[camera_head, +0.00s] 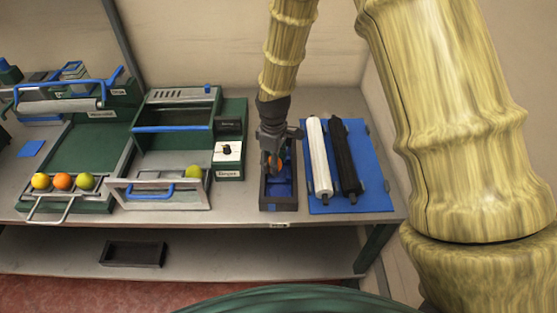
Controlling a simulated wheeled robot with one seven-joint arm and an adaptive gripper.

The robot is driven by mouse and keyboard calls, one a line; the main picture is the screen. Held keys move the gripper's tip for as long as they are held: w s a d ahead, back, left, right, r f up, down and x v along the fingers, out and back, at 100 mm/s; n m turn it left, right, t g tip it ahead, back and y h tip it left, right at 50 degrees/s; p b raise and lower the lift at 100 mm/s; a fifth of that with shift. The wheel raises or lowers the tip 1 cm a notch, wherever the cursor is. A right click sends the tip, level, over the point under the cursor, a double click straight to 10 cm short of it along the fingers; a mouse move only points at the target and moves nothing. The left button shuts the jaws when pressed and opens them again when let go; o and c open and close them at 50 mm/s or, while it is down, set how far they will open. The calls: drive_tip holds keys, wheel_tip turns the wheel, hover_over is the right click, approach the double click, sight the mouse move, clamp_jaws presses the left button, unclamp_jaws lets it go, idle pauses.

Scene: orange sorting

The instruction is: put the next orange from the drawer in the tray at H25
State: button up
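My gripper (274,167) points down over a small dark tray (280,206) with a blue inside, near the front edge of the bench. An orange (275,162) shows between its fingers, partly hidden by them, and the fingers appear closed on it. I cannot tell whether the orange touches the tray bottom. A small label (279,225), too small to read, is on the bench edge below the tray. The pulled-out drawer (122,197) with a blue handle stands to the left and holds a yellow-green fruit (193,172) at its right back.
A rack (62,206) at the left holds a yellow, an orange and a yellow-green fruit. A green box with a knob (228,152) stands left of the tray. A blue mat (376,200) with a white and a black roller is close on the right. An empty dark tray (133,264) lies on the lower shelf.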

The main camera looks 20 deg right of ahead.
drive_tip(key=shift+w+d+f, duration=0.15)
drive_tip(key=shift+w+d, duration=0.55)
drive_tip(key=shift+d, duration=0.3)
drive_tip(key=shift+f+p, duration=1.15)
drive_tip(key=shift+f, duration=0.6)
drive_tip(key=shift+f, duration=0.55)
drive_tip(key=o, duration=0.8)
drive_tip(key=shift+c, duration=0.2)
drive_tip(key=shift+r, duration=0.55)
drive_tip(key=shift+r+b, duration=2)
drive_tip(key=shift+r, duration=4.05)
